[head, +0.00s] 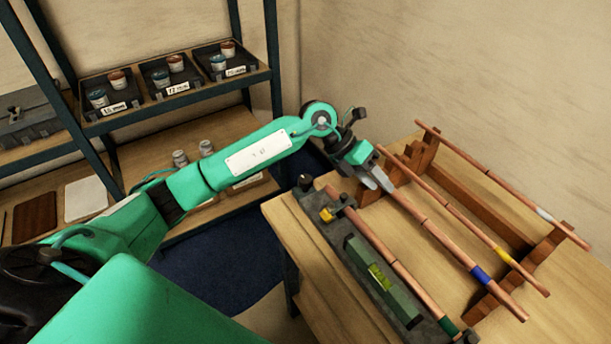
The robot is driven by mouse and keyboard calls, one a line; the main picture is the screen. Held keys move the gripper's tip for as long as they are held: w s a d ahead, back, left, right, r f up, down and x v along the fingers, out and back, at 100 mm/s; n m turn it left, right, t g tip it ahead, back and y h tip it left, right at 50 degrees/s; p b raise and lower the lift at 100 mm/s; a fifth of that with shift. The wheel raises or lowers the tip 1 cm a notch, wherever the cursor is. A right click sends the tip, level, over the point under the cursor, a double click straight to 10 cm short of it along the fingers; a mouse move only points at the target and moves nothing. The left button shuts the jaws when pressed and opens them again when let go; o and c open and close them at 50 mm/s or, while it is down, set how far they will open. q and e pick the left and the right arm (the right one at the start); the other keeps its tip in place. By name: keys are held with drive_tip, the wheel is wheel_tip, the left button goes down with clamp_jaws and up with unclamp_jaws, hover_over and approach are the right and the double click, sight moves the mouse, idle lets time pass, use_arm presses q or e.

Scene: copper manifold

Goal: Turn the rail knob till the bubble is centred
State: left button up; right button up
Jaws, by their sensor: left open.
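The dark grey rail (350,236) lies along the left edge of the wooden bench. A small black knob (305,182) stands at its far end. A green level with a yellow-green vial (380,277) sits on the rail; the bubble's exact position is too small to tell. My left gripper (376,181) is open, to the right of the knob and apart from it, over the far ends of the copper pipes. I cannot tell whether its fingers touch a pipe. My right gripper is out of view.
Several copper pipes (437,232) with coloured bands lie across wooden stepped supports (418,152). A yellow clamp-like part (327,214) is on the rail. A shelf rack (175,102) with trays of small tins stands behind left. Dark blue floor covering (220,265) lies left of the bench.

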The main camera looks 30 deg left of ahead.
use_arm(q)
drive_tip(key=w+a+y, duration=0.3)
drive_tip(key=a+y, duration=0.1)
drive_tip(key=a, duration=0.5)
drive_tip(key=r+n+y, duration=0.2)
drive_tip(key=y, duration=0.3)
hover_over(306, 178)
drive_tip(key=shift+g, duration=0.4)
wheel_tip(306, 178, down, 13)
drive_tip(key=p, duration=0.4)
drive_tip(key=shift+s+r+p, duration=0.1)
drive_tip(key=shift+r+p, duration=0.1)
drive_tip(key=shift+p, duration=0.15)
drive_tip(key=shift+f, duration=0.6)
drive_tip(key=c, duration=0.7)
